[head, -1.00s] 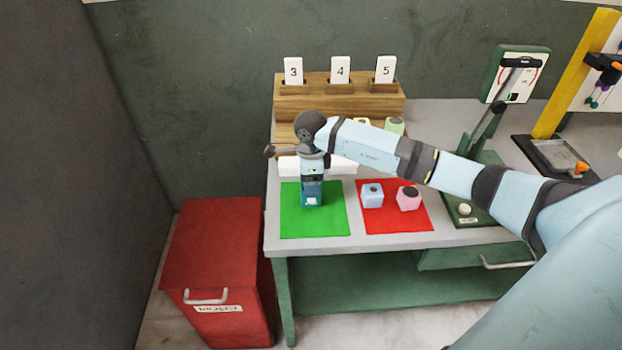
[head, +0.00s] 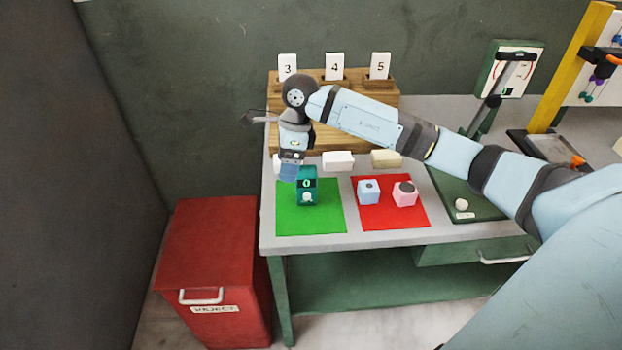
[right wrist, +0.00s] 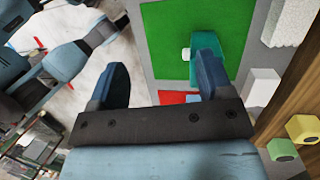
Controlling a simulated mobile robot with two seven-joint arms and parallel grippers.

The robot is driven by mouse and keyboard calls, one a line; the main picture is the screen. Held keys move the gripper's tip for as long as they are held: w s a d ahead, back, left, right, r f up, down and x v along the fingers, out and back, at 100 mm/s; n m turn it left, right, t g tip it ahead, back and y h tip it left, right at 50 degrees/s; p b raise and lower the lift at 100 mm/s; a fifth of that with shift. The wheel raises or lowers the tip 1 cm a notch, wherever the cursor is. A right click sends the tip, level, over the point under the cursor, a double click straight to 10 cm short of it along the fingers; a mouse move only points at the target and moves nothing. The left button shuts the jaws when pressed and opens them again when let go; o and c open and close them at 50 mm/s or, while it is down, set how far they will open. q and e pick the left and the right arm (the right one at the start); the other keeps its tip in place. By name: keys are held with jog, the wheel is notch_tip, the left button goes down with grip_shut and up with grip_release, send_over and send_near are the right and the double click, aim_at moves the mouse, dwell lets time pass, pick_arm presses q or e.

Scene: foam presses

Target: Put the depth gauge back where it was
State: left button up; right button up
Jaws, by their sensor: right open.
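The depth gauge, a teal block with a round white mark and a small white part (head: 307,190), stands on the green mat (head: 325,220). In the right wrist view the gauge (right wrist: 232,50) lies beyond the right-hand finger, which partly covers it. My right gripper (head: 288,172) is just above and left of the gauge, overlapping its upper left edge in the head view. Its fingers are spread and nothing is between them in the right wrist view (right wrist: 163,55). I cannot tell whether a finger touches the gauge. My left gripper is not in view.
A red mat (head: 393,220) beside the green one holds a blue cube (head: 368,192) and a pink block (head: 405,195). Pale foam blocks (head: 338,161) lie behind the mats. A wooden rack (head: 390,102) with numbered cards stands at the back. A red reject bin (head: 212,255) stands left.

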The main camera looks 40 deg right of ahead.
jog(key=s+a+f+m+t+y, duration=0.1)
jog(key=s+a+m+y, duration=0.35)
jog(key=a+y, duration=0.4)
jog(key=s+a+f+m+t+y, duration=0.1)
jog(key=s+a+f+m+y, duration=0.15)
jog(key=s+a+y, duration=0.6)
jog(key=s+d+f+n+t+h, duration=0.2)
jog(key=f+n, duration=0.5)
jog(key=n, duration=0.4)
jog(key=s+d+f+n+t+h, duration=0.2)
jog(key=s+f+n+t+h, duration=0.2)
jog(key=n+h, duration=0.5)
jog(key=s+d+f+n+t+h, duration=0.2)
jog(key=s+f+n+h, duration=0.3)
jog(key=f+n, duration=0.5)
jog(key=s+n+t, duration=0.1)
jog(key=n, duration=0.3)
jog(key=shift+f+h, duration=0.15)
jog(key=shift+h, duration=0.15)
jog(key=shift+s, duration=0.1)
notch_tip(320, 180, up, 10)
jog(key=p, duration=0.9)
jog(key=shift+f+p, duration=0.25)
jog(key=shift+p, duration=0.05)
jog(key=shift+d, duration=0.1)
